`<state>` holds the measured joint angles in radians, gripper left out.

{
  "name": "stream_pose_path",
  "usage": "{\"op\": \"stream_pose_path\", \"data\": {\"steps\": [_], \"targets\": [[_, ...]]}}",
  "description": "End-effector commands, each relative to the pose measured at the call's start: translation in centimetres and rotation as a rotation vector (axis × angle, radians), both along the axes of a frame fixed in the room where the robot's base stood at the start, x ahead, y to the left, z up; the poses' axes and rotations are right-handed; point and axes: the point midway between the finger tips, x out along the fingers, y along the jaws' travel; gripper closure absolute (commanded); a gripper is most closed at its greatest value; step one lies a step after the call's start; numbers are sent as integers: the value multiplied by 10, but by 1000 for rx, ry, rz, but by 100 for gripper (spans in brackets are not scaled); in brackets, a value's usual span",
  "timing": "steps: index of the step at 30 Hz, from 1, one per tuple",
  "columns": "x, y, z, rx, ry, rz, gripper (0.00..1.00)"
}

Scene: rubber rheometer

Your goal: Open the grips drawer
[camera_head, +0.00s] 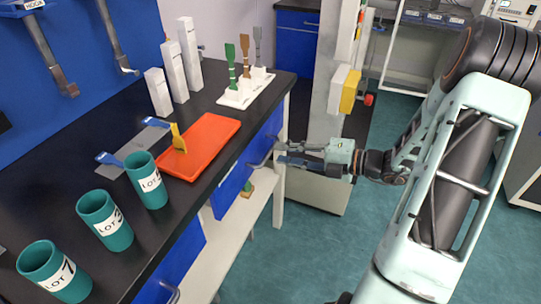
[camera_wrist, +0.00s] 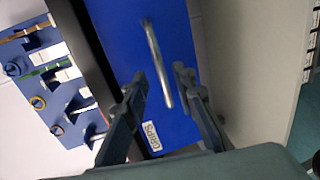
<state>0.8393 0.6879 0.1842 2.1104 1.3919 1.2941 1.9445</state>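The grips drawer (camera_wrist: 185,45) has a blue front with a white GRIPS label (camera_wrist: 152,136) and a metal bar handle (camera_wrist: 152,50). In the head view its blue front (camera_head: 268,132) is under the black bench top, and its handle (camera_head: 262,162) sticks out beside my fingertips. My gripper (camera_head: 279,152) is open at the drawer front. In the wrist view the lower end of the handle lies between the two fingertips (camera_wrist: 161,76), with gaps visible on both sides. Whether the fingers reach past the bar in depth is hard to tell. The drawer looks shut.
The black bench (camera_head: 75,150) holds an orange tray (camera_head: 210,140), teal LOT cups (camera_head: 148,180) and a white specimen stand (camera_head: 240,98). A grey machine column (camera_head: 325,90) stands just behind my gripper. A second blue drawer (camera_head: 185,250) is nearer. Floor to the right is clear.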

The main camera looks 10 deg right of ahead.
Motion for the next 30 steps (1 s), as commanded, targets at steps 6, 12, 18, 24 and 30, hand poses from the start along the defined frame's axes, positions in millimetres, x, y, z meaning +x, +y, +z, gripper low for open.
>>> {"op": "stream_pose_path", "data": {"steps": [6, 12, 18, 24, 30], "targets": [[20, 28, -9, -2, -1, 2, 75], [28, 39, -11, -3, 0, 1, 75], [29, 40, -10, -3, 0, 0, 75], [29, 39, -10, -3, 0, 0, 90], [29, 39, -10, -3, 0, 0, 100]]}}
